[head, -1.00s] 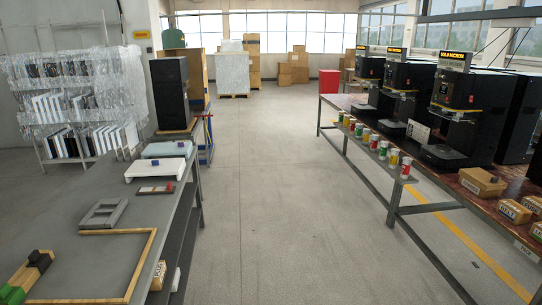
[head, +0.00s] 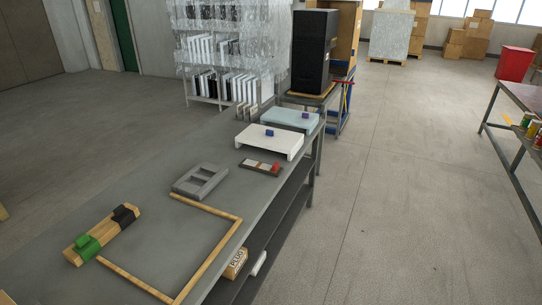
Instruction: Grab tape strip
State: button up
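I cannot pick out a tape strip with certainty in the head view. A small brown strip-like board (head: 255,165) with a pale inlay and a red block (head: 276,168) at its right end lies on the grey bench (head: 150,205). Behind it stand a white raised platform (head: 270,144) with a blue knob on top and a pale blue platform (head: 287,120) with another blue knob. My gripper is not in view.
A grey slotted frame (head: 200,181), a wooden edging (head: 205,271) and a wooden bar with green and black clamps (head: 103,236) are on the bench. A PLUG box (head: 235,263) sits below. The floor to the right (head: 410,190) is clear.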

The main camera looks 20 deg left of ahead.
aim_at(274, 168)
jog(key=i+l+u, duration=0.15)
jog(key=i, duration=1.3)
jog(key=i+u, duration=0.35)
jog(key=i, duration=0.2)
jog(key=i+l+u, duration=0.15)
jog(key=i+u, duration=0.2)
jog(key=i, duration=0.2)
jog(key=i+u, duration=0.2)
jog(key=u, duration=0.2)
jog(key=i+u, duration=0.25)
jog(key=u, duration=0.15)
jog(key=i+l+u, duration=0.1)
jog(key=u, duration=0.3)
jog(key=i+l+u, duration=0.15)
jog(key=u, duration=0.25)
jog(key=i+l, duration=0.05)
jog(key=i, duration=0.05)
